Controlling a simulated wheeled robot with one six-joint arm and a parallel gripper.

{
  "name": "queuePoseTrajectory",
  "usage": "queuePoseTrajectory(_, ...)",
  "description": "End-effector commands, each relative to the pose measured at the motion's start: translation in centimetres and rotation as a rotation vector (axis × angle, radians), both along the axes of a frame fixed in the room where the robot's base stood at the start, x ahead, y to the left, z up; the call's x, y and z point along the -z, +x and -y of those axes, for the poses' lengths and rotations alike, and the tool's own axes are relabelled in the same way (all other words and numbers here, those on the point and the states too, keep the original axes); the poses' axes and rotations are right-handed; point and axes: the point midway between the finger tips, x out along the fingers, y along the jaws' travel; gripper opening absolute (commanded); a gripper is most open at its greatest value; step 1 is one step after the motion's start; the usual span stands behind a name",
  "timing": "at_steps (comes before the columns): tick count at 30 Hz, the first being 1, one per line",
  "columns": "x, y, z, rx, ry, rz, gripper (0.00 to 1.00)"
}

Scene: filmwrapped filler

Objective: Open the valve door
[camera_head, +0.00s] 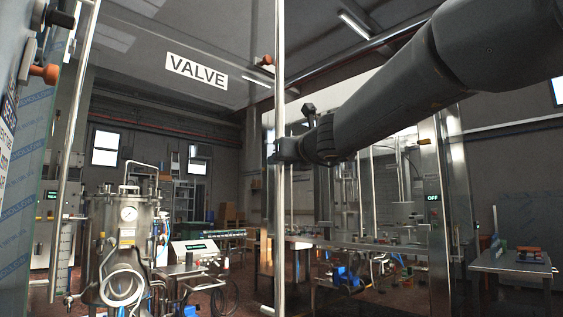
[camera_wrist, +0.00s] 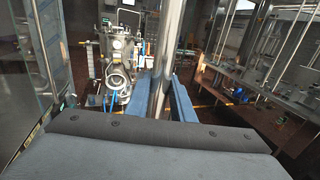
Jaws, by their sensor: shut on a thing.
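The valve door shows as a clear panel with a white "VALVE" label (camera_head: 197,71) in the head view; its exact edges are hard to make out. A tall vertical metal bar, the door handle (camera_head: 280,225), runs beside the label. My gripper (camera_head: 279,152) reaches in from the right and is shut on this bar at mid height. In the wrist view the bar (camera_wrist: 166,60) stands between the two blue-grey fingers of my gripper (camera_wrist: 166,100). How far the door stands open, I cannot tell.
A film-covered panel (camera_head: 22,190) with a second vertical bar (camera_head: 66,150) stands at the left. Beyond are a steel tank (camera_head: 125,235) with a gauge and hose, and a machine frame (camera_head: 440,200) with an "OFF" display. A table (camera_head: 512,262) stands at the right.

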Motion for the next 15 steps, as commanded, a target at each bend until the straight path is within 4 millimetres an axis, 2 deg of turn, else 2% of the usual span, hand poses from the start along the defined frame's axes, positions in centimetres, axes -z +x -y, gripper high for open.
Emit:
queuePoseTrajectory(13, -0.11, -0.21, 0.00, -0.010, 0.001, 0.002, 0.00)
queuePoseTrajectory(14, -0.12, -0.21, 0.00, -0.010, 0.001, 0.002, 0.23)
queuePoseTrajectory(15, -0.11, -0.20, 0.01, -0.010, 0.001, 0.002, 0.30)
